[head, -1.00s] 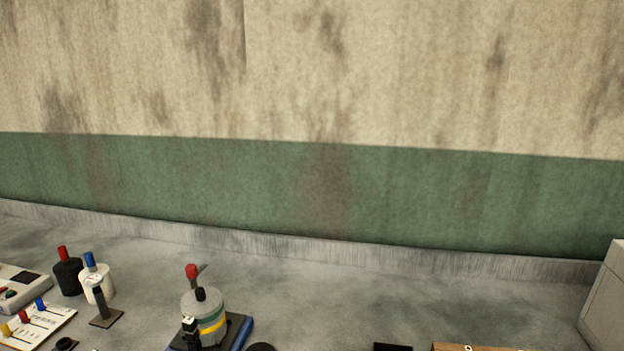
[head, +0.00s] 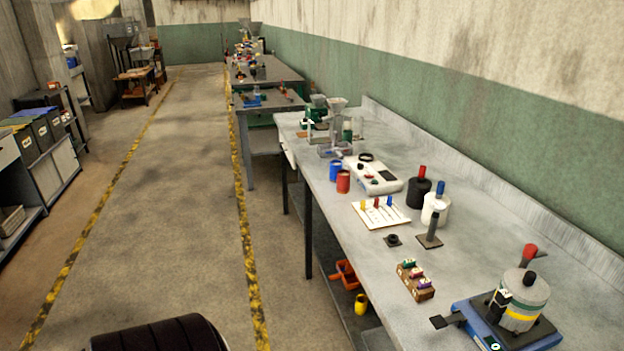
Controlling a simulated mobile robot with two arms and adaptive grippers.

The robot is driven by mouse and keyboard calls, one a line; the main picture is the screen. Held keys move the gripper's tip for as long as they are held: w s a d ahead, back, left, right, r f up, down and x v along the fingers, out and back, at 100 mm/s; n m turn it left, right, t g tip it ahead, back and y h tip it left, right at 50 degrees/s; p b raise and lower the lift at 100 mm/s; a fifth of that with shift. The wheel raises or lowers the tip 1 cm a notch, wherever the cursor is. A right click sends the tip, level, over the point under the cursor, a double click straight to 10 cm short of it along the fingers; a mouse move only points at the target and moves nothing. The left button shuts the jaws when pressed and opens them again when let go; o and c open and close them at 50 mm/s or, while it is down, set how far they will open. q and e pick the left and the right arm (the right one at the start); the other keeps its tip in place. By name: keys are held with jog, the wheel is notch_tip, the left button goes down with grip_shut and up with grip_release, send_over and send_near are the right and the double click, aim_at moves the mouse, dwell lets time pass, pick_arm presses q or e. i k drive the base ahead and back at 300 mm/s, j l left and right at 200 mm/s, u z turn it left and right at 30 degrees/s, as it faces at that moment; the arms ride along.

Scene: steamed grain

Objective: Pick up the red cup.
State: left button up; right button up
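The red cup (head: 343,182) stands upright near the front edge of the long grey workbench (head: 330,225), in the middle of the head view. A blue cup (head: 336,170) stands just behind it, close beside it. Neither of my grippers shows in the head view, so their state and distance from the cup are hidden.
A white device (head: 374,177) and a white card with coloured pegs (head: 381,213) sit right of the cup. A blue-based machine (head: 507,320) stands nearer. Open floor (head: 170,210) with yellow lines runs left of the bench. Dark shelving (head: 40,150) lines the far left.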

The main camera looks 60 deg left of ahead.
aim_at(343, 177)
jog(key=u, duration=1.55)
jog(key=i+j+u, duration=0.2)
jog(key=i, duration=0.35)
